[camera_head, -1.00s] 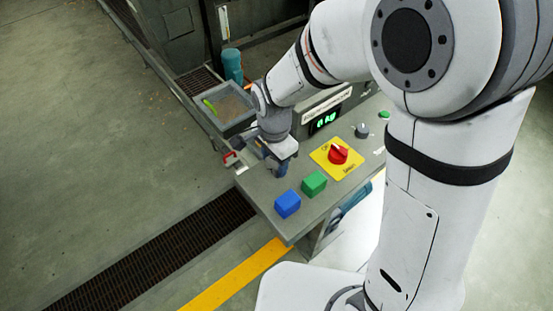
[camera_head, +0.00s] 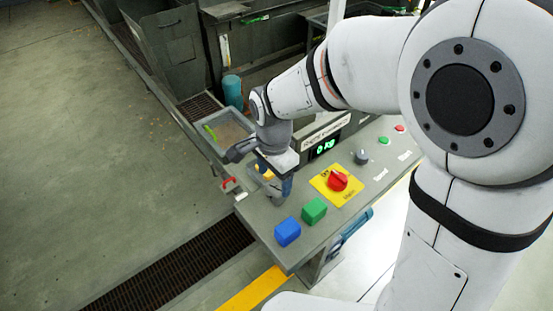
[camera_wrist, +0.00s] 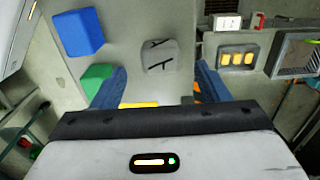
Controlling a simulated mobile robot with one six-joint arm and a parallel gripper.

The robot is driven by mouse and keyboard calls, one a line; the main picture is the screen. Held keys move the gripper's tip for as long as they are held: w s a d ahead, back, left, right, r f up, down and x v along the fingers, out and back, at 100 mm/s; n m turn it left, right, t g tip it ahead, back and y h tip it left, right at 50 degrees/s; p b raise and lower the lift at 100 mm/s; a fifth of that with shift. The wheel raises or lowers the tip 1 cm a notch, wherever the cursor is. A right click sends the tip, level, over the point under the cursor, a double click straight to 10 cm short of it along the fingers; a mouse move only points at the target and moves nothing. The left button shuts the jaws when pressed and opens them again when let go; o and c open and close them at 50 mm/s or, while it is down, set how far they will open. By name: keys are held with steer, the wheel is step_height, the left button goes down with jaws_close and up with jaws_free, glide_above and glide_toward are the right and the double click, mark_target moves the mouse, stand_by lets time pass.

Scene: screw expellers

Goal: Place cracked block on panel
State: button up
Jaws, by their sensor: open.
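The cracked block (camera_wrist: 160,56), grey with black crack lines, sits on the panel's grey top (camera_head: 262,222) in the wrist view. I cannot make it out in the head view, where my gripper hides that area. My gripper (camera_head: 272,184) is open and points down over the panel's left part. In the wrist view its two blue fingers (camera_wrist: 159,70) stand apart, with the block ahead between their tips and nothing held. A blue block (camera_head: 287,232) and a green block (camera_head: 314,210) sit on the panel nearby; they also show at the left of the wrist view.
A red knob (camera_head: 338,181) on a yellow plate, a dark knob and small buttons stand on the panel to the right. A green-lit display (camera_head: 324,147) is behind. A tray (camera_head: 226,132) and a teal cylinder (camera_head: 233,91) are at the back left.

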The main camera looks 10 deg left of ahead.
mark_target(275, 189)
step_height(275, 189, up, 8)
steer(key=shift+f, duration=0.2)
steer(key=s+d+r+n+t, duration=0.1)
steer(key=s+d+n, duration=0.3)
steer(key=d, duration=0.8)
steer(key=s+d+r+n+t, duration=0.1)
steer(key=s+d+n, duration=0.3)
steer(key=d, duration=0.8)
steer(key=shift+t, duration=0.7)
